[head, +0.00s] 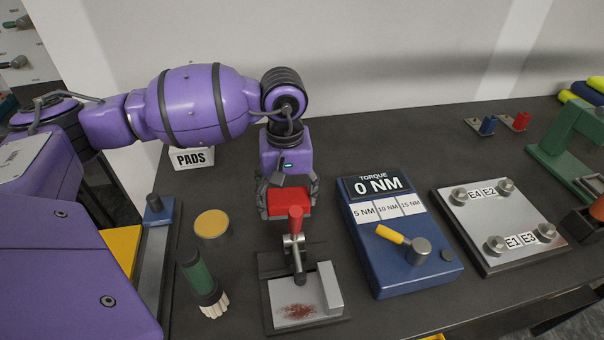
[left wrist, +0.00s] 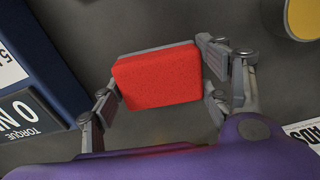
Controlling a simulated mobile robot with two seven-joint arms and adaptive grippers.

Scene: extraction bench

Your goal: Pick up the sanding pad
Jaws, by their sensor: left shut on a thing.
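The sanding pad (left wrist: 160,78) is a red block with a grey layer along one edge. My left gripper (head: 288,196) is shut on it, with one finger at each side. In the left wrist view the gripper (left wrist: 160,82) has the pad between its fingertips. In the head view the red pad (head: 287,203) shows between the fingers, partly hidden by a red-handled clamp in front. The pad appears to be above the dark bench, but its exact height is hard to tell. My right gripper is not in view.
A clamp (head: 296,243) on a metal block with a rusty patch (head: 297,311) stands just in front of the gripper. A blue torque tester (head: 400,255) is to the right. A yellow-topped tin (head: 212,226), a green-handled brush (head: 200,278) and a PADS box (head: 194,158) are to the left.

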